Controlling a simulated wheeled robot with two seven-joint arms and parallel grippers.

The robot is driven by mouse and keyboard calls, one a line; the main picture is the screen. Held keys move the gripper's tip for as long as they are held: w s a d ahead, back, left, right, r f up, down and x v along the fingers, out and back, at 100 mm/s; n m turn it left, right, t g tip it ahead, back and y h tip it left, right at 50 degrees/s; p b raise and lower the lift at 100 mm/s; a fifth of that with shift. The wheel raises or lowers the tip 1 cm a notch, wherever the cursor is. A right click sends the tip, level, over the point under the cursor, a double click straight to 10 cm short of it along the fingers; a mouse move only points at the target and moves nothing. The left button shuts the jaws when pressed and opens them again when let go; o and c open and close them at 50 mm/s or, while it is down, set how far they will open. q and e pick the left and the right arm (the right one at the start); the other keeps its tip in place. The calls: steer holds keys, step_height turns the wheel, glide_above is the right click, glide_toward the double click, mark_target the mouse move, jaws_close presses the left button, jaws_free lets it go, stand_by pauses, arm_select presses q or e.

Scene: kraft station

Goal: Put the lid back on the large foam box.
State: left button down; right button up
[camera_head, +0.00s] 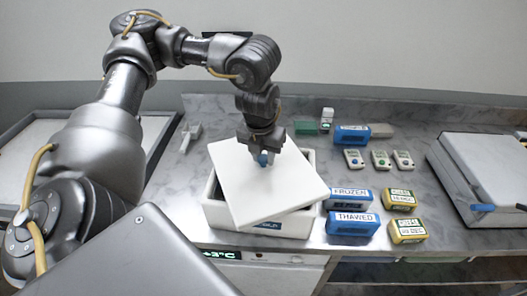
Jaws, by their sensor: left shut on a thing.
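The large foam box (307,158) is white and stands near the front edge of the counter, left of the middle. Its white square lid (275,195) is over it, turned relative to the box and tilted, so parts of the rim show at the left and upper right. I cannot tell whether the lid touches the rim. My left gripper (264,160) comes down from above and is shut on the blue handle at the lid's upper middle. My right gripper is not in view.
Blue packs labelled FROZEN (348,198) and THAWED (352,224) lie close right of the box, with yellow boxes (407,230) beside them. Several small white devices (380,160) lie behind. A grey-lidded case (490,170) stands at the right. Counter left of the box is mostly clear.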

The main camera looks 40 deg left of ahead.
arm_select(q)
steer(key=c, duration=0.5)
jaws_free()
step_height(320, 180, up, 7)
steer(key=p, duration=0.7)
stand_by(0.5)
jaws_close()
stand_by(0.4)
